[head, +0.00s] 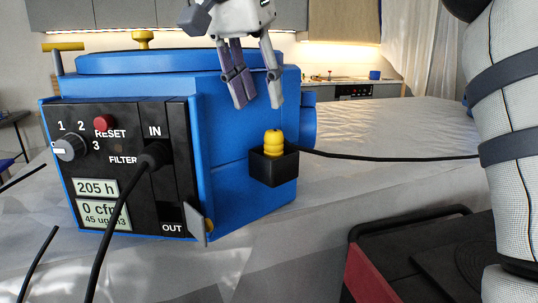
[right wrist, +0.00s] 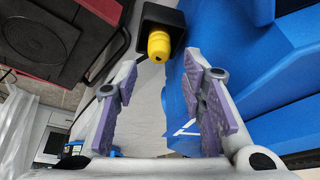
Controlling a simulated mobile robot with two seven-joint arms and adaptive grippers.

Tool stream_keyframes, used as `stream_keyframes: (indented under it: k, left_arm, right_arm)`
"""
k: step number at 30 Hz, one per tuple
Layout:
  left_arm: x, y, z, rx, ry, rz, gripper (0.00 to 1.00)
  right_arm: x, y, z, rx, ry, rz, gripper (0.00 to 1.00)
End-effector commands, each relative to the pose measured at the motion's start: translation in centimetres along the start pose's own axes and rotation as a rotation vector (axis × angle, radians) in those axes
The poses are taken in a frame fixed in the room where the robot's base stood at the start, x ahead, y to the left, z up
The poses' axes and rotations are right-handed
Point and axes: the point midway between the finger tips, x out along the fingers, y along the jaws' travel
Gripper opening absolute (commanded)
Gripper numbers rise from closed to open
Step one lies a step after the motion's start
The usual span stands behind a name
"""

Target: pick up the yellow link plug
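The yellow link plug (head: 273,142) stands upright in a black holder (head: 275,167) on the right side of the blue machine (head: 232,160). A black cable runs from it to the right. My right gripper (head: 258,104) is above the plug in the head view, fingers pointing down, open and empty. In the right wrist view the yellow plug (right wrist: 159,46) shows beyond and between the spread fingertips (right wrist: 170,75), apart from them. My left gripper does not show in the head view.
The machine's front panel has a knob (head: 68,147), a red button (head: 103,123) and a black plug (head: 155,155) in the IN socket. A small flap (head: 198,226) sticks out near OUT. A dark red-and-black case (head: 420,262) lies at lower right.

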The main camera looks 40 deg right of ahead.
Motion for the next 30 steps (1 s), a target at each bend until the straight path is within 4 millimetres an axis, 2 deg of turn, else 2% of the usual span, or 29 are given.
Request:
stream_keyframes:
  k: [3,7,13,16,21,22,27,30]
  left_arm:
    - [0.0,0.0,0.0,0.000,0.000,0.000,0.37]
    - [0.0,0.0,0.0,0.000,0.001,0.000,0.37]
    - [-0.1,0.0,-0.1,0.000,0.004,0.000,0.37]
    - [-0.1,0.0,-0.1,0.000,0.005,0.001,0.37]
    - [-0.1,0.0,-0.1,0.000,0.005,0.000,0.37]
    - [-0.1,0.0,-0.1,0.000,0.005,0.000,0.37]
    - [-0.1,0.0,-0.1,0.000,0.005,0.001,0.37]
    - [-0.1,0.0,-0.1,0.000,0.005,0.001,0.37]
  right_arm:
    - [2.3,0.0,0.0,-0.001,0.000,0.002,0.37]
    - [3.9,0.1,-0.2,0.000,0.000,0.001,0.37]
    - [7.6,0.2,-0.6,0.000,0.000,0.001,0.37]
    - [8.3,0.2,-0.6,0.000,0.000,0.000,0.37]
    - [8.3,0.1,-0.6,0.000,0.001,-0.001,0.37]
    - [8.3,0.1,-0.6,0.000,0.001,-0.001,0.35]
    - [8.3,0.1,-0.6,0.000,0.001,0.000,0.00]
    - [8.3,0.1,-0.6,0.000,0.001,0.000,0.00]
